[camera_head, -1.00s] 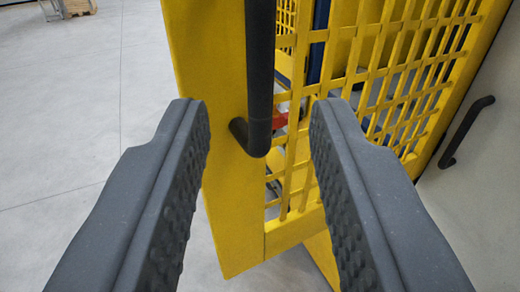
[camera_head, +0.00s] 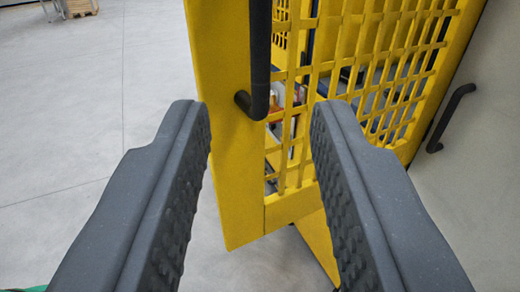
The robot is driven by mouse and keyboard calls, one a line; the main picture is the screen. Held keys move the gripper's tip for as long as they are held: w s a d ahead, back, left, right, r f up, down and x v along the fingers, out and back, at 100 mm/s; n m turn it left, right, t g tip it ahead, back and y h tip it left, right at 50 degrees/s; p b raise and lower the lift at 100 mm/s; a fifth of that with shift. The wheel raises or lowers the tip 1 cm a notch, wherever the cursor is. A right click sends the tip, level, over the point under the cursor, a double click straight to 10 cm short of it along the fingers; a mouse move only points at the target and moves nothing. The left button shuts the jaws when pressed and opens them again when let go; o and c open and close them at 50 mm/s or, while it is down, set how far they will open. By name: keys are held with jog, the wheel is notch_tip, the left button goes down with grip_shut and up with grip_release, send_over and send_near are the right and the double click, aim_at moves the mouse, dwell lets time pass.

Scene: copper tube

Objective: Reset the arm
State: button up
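My gripper (camera_head: 258,125) is open, with its two dark ribbed fingers wide apart and nothing between them. Beyond it hangs a yellow mesh door (camera_head: 228,160), which stands open at an angle. A black handle (camera_head: 259,60) runs down the door's near edge, and its lower end shows between the fingertips in the picture. The gripper does not close on the handle, and it appears to be apart from it. The rest of my arm is out of view.
A second black handle (camera_head: 450,118) is on a pale grey surface at the right. Red, white and dark items show blurred behind the mesh. Open grey floor (camera_head: 80,130) lies at the left, with a wooden pallet-like object (camera_head: 78,7) far off. A green bit shows at the bottom left.

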jog(key=w+a+r+h+p, duration=0.1)
jog(key=w+a+r, duration=0.25)
jog(key=r, duration=0.35)
jog(key=w+a+r, duration=0.3)
jog(key=w+r, duration=0.2)
jog(key=r, duration=0.2)
jog(key=w+a+r+n+p, duration=0.1)
jog(key=w+a+r, duration=0.4)
jog(key=w+a, duration=0.2)
jog(key=w+a+r+n, duration=0.1)
jog(key=w+a+r, duration=0.3)
jog(key=w+a, duration=0.3)
jog(key=w+a+f+g+y+p, duration=0.1)
jog(key=w+a+p, duration=0.1)
jog(key=w+a, duration=1.35)
jog(key=w+a+f+m+g, duration=0.1)
jog(key=w+a+f, duration=0.8)
jog(key=w+f, duration=0.2)
jog(key=shift+w+f+m+g+p, duration=0.3)
jog(key=shift+w+f+m+p, duration=0.1)
jog(key=shift+w, duration=0.85)
jog(key=shift+r, duration=0.1)
